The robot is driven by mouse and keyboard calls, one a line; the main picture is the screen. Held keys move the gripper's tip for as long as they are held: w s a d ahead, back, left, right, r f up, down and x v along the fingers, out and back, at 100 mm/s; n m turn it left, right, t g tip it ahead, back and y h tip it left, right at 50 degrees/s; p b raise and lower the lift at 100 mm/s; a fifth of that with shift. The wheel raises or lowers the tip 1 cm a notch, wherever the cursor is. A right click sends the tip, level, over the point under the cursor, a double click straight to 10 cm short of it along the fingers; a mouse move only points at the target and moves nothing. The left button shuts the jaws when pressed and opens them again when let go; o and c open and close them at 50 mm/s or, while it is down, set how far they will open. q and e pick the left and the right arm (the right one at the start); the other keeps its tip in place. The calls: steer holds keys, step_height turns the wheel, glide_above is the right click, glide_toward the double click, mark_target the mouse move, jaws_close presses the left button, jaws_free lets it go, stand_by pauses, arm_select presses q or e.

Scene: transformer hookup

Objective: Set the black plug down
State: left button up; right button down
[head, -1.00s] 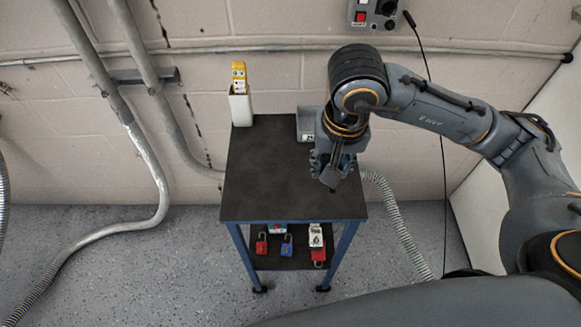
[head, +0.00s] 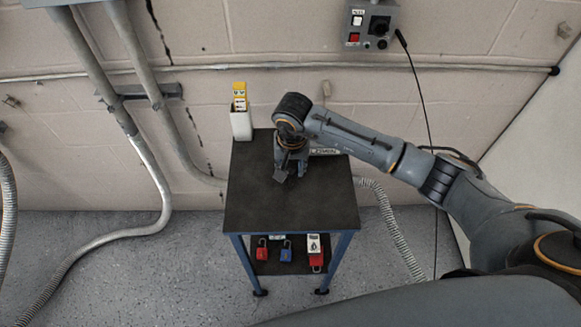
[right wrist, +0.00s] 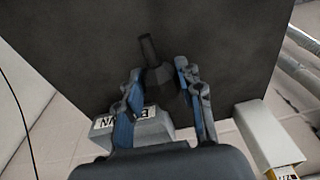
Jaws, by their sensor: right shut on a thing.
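The black plug (right wrist: 156,72) shows between the fingers of my right gripper (right wrist: 158,78) in the right wrist view, its narrow end pointing away from the palm. The gripper is shut on it. In the head view my right gripper (head: 283,174) points down over the back half of the dark tabletop (head: 290,205); the plug cannot be made out clearly there. I cannot tell whether the plug touches the tabletop. My left gripper is not in view.
A white holder (head: 241,126) with yellow tags stands at the table's back left corner. A grey labelled box (head: 326,151) sits at the back, partly hidden by my arm. Padlocks (head: 286,253) lie on the lower shelf. The tabletop's front is clear.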

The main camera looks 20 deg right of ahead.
steer(key=shift+f, duration=0.65)
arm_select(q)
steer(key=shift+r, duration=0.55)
arm_select(e)
steer(key=shift+f, duration=0.1)
steer(key=shift+f, duration=0.2)
steer(key=c, duration=0.8)
jaws_free()
steer(key=shift+c, duration=0.2)
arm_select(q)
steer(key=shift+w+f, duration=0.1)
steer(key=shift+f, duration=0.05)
arm_select(e)
steer(key=shift+r, duration=0.1)
